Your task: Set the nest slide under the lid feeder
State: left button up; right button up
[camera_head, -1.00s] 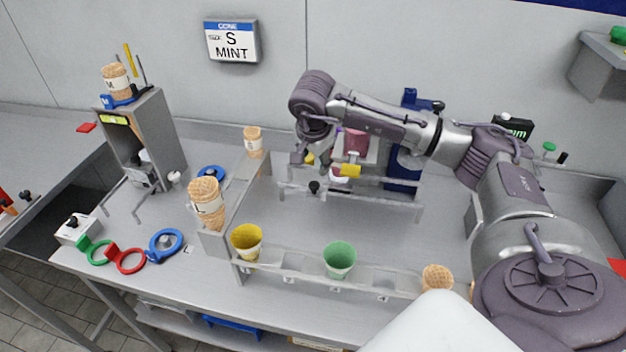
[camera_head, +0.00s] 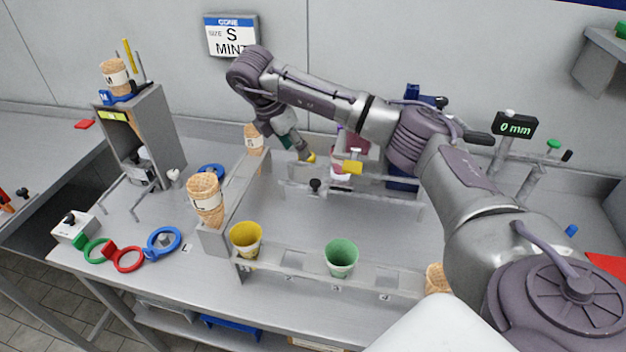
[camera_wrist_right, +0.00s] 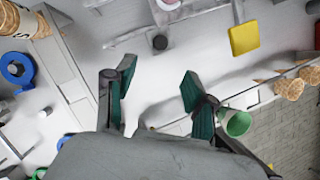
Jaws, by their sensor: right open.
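The part that looks like the nest slide is a low grey slide with a black knob (camera_head: 315,185), on rails in front of the back wall. The knob also shows in the right wrist view (camera_wrist_right: 160,42). What looks like the lid feeder is the unit with a magenta stack (camera_head: 357,140) and a yellow tab (camera_head: 352,167), right of the knob. The tab shows in the wrist view (camera_wrist_right: 244,38). My right gripper (camera_head: 303,153) is open and empty, above and left of the knob. It also shows in the wrist view (camera_wrist_right: 158,78), its teal fingers spread apart. My left gripper is out of view.
A cone rack (camera_head: 310,277) with yellow and green cups runs along the front. A large cone (camera_head: 206,197) stands at its left corner, a small cone (camera_head: 254,138) further back. A grey stand (camera_head: 150,125) and coloured rings (camera_head: 163,242) are left. The bench between rack and rails is clear.

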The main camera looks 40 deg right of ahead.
aim_at(315, 181)
jog(key=d+f+p, duration=0.1)
jog(key=f, duration=0.2)
jog(key=d+f+m+p, duration=0.1)
jog(key=d+f, duration=0.1)
jog(key=f, duration=0.2)
jog(key=d+f+m+p, duration=0.1)
jog(key=f, duration=0.3)
jog(key=shift+s+d+f, duration=0.15)
jog(key=shift+s+d, duration=0.05)
jog(key=shift+d, duration=0.1)
jog(key=shift+d+f+p, duration=0.25)
jog(key=shift+f+p, duration=0.05)
jog(key=shift+f, duration=0.35)
grip_shut()
